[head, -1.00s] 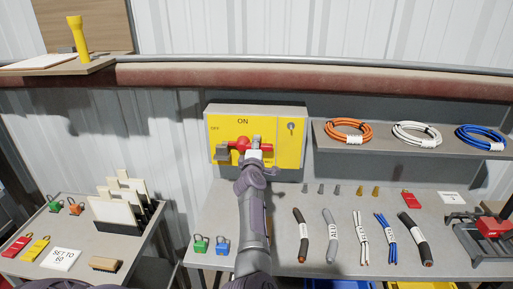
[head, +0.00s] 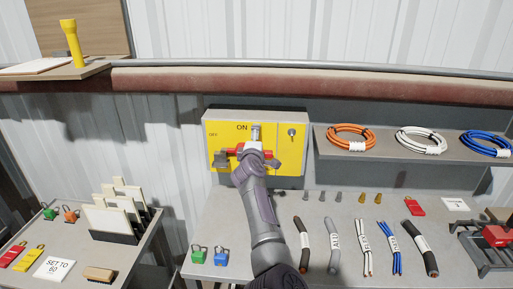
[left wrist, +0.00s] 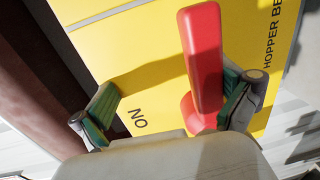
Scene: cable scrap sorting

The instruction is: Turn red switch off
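The red switch is on a yellow panel (head: 280,147) marked ON and OFF, on a wall-mounted box. Its red lever (head: 232,151) lies roughly level in the head view, partly hidden by my left gripper (head: 255,145). In the left wrist view, the lever (left wrist: 205,60) stands between the two spread fingers of my left gripper (left wrist: 168,105), close to the right-hand finger. The gap to the other finger is wide. I cannot tell whether the near finger touches it. My right gripper is not in view.
A keyhole plate (head: 292,132) sits right of the switch. A shelf with cable coils (head: 351,138) is to the right. Green and blue padlocks (head: 220,256) and cable pieces (head: 331,245) lie on the bench below. A side table (head: 60,235) is at the left.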

